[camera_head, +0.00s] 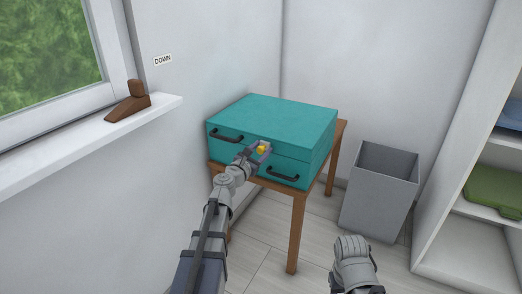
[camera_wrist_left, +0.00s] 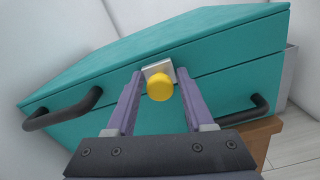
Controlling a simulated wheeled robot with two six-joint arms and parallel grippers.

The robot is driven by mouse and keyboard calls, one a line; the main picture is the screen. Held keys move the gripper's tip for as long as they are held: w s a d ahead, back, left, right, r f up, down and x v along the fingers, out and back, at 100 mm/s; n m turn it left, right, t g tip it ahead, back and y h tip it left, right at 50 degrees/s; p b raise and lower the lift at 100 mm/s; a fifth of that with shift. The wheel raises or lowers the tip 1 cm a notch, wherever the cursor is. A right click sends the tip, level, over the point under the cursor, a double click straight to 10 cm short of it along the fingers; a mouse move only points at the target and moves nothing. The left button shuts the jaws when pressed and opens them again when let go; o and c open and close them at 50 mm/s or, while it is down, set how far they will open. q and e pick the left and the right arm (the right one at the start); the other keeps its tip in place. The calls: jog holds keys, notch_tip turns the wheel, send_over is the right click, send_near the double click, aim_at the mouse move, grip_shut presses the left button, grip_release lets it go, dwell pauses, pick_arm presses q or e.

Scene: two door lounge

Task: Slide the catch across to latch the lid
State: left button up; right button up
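A teal case (camera_head: 272,120) rests on a small wooden table, its lid (camera_wrist_left: 190,45) lying flat on the lower part along a thin seam. A catch with a yellow knob (camera_wrist_left: 160,87) on a pale plate (camera_wrist_left: 152,70) is on the case's front, at the seam. The yellow knob also shows in the head view (camera_head: 261,149). My left gripper (camera_wrist_left: 159,78) is open, its two purple fingers on either side of the knob with gaps visible between.
The case has two dark handles (camera_head: 226,135) (camera_head: 282,173) on its front. The wooden table (camera_head: 298,225) stands near the corner walls. A grey bin (camera_head: 375,200) is to its right, then white shelves (camera_head: 460,235). A window sill (camera_head: 70,140) with a brown wedge (camera_head: 128,104) is left.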

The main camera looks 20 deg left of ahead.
pick_arm(q)
grip_shut()
dwell(1.1)
